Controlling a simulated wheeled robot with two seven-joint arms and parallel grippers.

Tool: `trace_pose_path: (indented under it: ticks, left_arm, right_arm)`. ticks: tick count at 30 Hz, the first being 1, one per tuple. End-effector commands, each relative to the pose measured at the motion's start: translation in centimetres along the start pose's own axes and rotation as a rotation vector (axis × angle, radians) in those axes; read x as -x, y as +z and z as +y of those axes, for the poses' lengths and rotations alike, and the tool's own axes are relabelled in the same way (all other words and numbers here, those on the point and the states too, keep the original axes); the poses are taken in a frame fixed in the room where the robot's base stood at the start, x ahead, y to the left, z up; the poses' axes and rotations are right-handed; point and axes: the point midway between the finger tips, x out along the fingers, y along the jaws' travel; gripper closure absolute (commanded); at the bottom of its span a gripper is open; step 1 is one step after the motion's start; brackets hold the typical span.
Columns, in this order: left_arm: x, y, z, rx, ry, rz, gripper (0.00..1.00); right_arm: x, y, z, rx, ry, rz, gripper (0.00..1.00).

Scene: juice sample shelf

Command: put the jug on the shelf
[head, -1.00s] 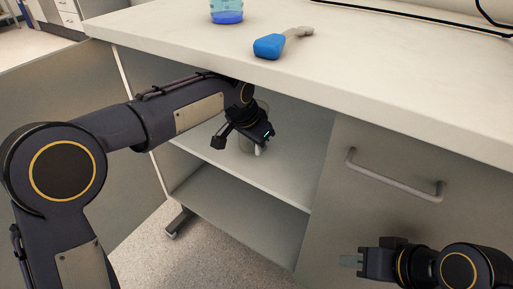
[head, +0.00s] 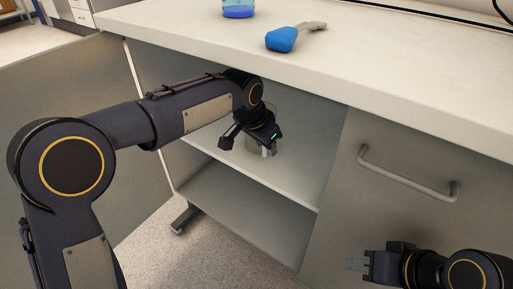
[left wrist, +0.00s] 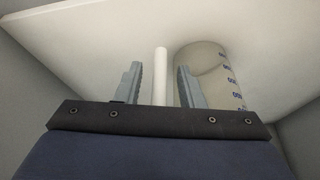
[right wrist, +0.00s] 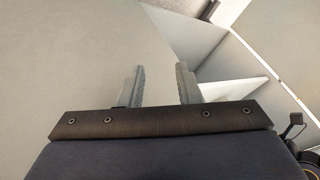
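The jug (head: 271,150) is clear and stands on the shelf (head: 298,190) inside the open cabinet. My left gripper hides part of it in the head view. The left wrist view shows the jug's body with blue graduation marks (left wrist: 212,68) and its white upright handle (left wrist: 160,76). My left gripper (left wrist: 160,84) is open, with one finger on each side of the handle and gaps visible on both sides. The right finger lies between handle and body. My right gripper (right wrist: 160,86) is open and empty. It is in front of the closed door at lower right in the head view (head: 355,264).
A blue-headed tool (head: 283,39) and a beaker of blue liquid (head: 238,10) are on the countertop (head: 400,85) above. A closed door with a bar handle (head: 405,180) is right of the opening. A lower board (head: 230,208) is below the shelf.

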Motion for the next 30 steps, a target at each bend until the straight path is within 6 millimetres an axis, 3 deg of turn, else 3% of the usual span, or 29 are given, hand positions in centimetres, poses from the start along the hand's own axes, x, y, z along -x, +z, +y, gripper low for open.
trace_pose_path:
  ticks: [4,12,19,30]
  left_arm:
    - [2.2,-0.4,0.0,0.0,0.0,0.002,0.65]
    - [4.2,5.5,0.5,0.002,0.0,0.0,0.65]
    - [5.6,9.4,1.0,0.0,0.0,0.0,0.65]
    - [6.0,11.0,1.1,0.002,0.0,0.002,0.65]
  right_arm:
    - [1.6,-0.8,-0.8,0.0,0.0,0.0,0.69]
    - [2.5,-1.3,-1.2,0.0,0.0,0.0,0.69]
    - [3.3,-1.7,-1.5,0.0,0.0,0.0,0.69]
    - [3.5,-1.8,-1.6,0.0,0.0,0.0,0.69]
